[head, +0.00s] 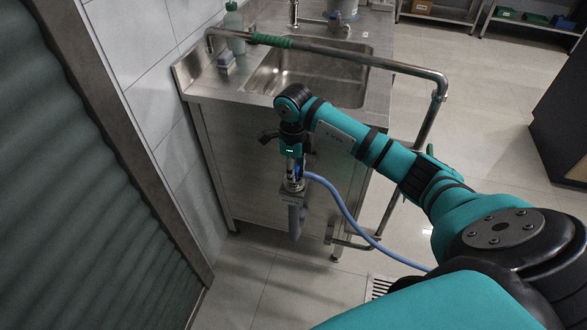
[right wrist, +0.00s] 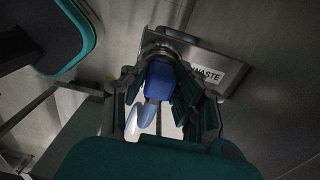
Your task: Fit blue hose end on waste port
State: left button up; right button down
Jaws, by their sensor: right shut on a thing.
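My right gripper (head: 293,168) points down at the front of the steel sink cabinet and is shut on the blue hose end, (right wrist: 160,78) which sits between its fingers in the right wrist view. The hose (head: 350,217) curves from the gripper down to the right. The waste port (right wrist: 160,47) is a ringed metal fitting beside a plate (right wrist: 207,75) reading "WASTE". The hose end is lined up close against the port; I cannot tell whether it is seated, as the fingers hide part of the joint. My left gripper is not in view.
A grey pipe (head: 295,220) hangs below the port. A steel rail (head: 345,55) runs around the sink (head: 320,72) and down its right side. A tiled wall (head: 165,85) and a dark shutter (head: 75,190) stand to the left. A floor drain (head: 379,288) lies in front.

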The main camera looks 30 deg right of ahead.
jog(key=shift+f, duration=0.35)
dwell(0.7)
jog(key=c, duration=0.6)
grip_release()
jog(key=shift+c, duration=0.2)
jog(key=shift+r+p, duration=2.55)
jog(key=shift+r, duration=1.5)
